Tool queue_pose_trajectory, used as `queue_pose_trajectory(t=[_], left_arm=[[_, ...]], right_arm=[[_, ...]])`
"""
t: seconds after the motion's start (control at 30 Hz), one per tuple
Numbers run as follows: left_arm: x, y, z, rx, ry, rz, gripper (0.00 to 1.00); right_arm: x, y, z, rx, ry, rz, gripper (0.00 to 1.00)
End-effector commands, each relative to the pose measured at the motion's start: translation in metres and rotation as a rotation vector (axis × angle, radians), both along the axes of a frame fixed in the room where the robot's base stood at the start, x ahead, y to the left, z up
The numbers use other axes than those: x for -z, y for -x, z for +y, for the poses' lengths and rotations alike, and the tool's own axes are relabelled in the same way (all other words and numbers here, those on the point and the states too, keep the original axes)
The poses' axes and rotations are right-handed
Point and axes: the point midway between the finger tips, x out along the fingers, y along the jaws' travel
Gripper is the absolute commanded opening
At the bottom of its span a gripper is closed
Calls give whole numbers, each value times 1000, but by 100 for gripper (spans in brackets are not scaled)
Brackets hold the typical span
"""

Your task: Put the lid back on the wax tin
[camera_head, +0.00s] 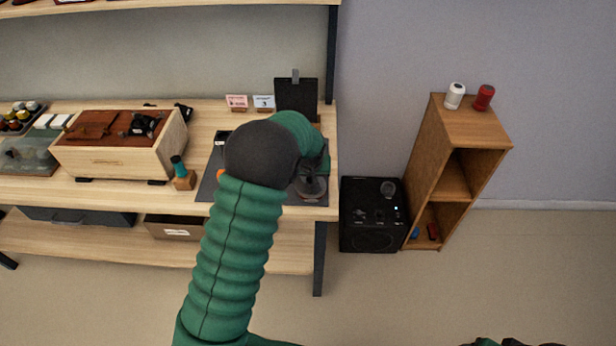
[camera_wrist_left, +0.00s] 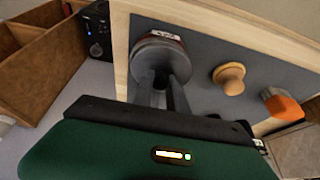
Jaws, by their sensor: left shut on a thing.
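My left arm reaches over the dark mat (camera_head: 206,187) on the workbench. In the left wrist view, my left gripper (camera_wrist_left: 160,88) is shut on a round grey lid (camera_wrist_left: 153,52). A dark red rim with a white label (camera_wrist_left: 166,35), which looks like the wax tin, shows right against the lid's far side. I cannot tell whether the lid is fully seated. In the head view the lid (camera_head: 312,187) shows near the mat's right side, partly behind my wrist. My right gripper is out of view; only a bit of green and dark shows at the bottom right edge.
A black speaker (camera_head: 371,220) and a wooden shelf (camera_head: 470,125) stand right of the bench.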

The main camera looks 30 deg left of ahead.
Motion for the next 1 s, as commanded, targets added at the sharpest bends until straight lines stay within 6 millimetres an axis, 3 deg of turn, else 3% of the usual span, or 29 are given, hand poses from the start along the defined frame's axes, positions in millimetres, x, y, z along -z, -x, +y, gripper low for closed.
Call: queue_pose_trajectory(t=[1.0], left_arm=[[-5,0,-16,-1,0,0,0]], right_arm=[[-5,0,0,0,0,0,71]])
